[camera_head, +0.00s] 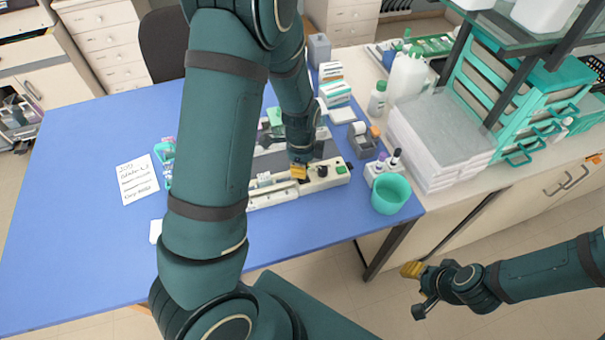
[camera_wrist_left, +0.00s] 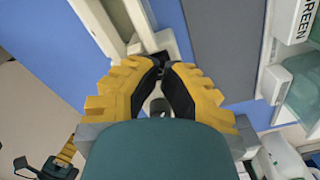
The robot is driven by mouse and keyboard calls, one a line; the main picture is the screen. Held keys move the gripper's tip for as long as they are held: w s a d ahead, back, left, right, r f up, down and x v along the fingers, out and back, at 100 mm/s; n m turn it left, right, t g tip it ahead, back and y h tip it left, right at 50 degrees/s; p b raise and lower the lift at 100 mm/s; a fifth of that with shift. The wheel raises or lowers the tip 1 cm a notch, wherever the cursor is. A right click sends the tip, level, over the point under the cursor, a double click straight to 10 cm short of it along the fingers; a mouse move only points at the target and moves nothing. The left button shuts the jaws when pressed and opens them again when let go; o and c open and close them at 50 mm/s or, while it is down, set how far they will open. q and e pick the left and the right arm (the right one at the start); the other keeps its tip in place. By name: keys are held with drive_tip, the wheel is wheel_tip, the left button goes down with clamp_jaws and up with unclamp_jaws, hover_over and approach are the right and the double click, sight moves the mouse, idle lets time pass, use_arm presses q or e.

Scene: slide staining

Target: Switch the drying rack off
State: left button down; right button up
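The drying rack appears to be the long white device (camera_head: 272,199) on the blue table, partly hidden behind my left arm. Its right end carries a dark round control with some red (camera_head: 323,171) and a green control (camera_head: 341,169). My left gripper (camera_head: 299,171) is over this end, just left of the dark control; whether it touches the device is unclear. In the left wrist view its yellow fingers (camera_wrist_left: 160,70) meet at the tips, with white device parts (camera_wrist_left: 152,35) beyond them. My right gripper (camera_head: 413,271) hangs off the table at the lower right; its opening is unclear.
A teal cup (camera_head: 391,194) and a white holder with dark-capped bottles (camera_head: 383,172) stand right of the device. A grey holder (camera_head: 362,142) and stacked boxes (camera_head: 335,92) are behind. A written sheet (camera_head: 138,180) lies left. The table's left part is clear.

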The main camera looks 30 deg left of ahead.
use_arm(q)
drive_tip(key=shift+f, duration=0.2)
drive_tip(key=shift+r, duration=0.15)
drive_tip(key=shift+r+p, duration=2.65)
drive_tip(key=shift+r, duration=0.8)
drive_tip(key=shift+s+f, duration=0.1)
drive_tip(key=shift+f, duration=0.05)
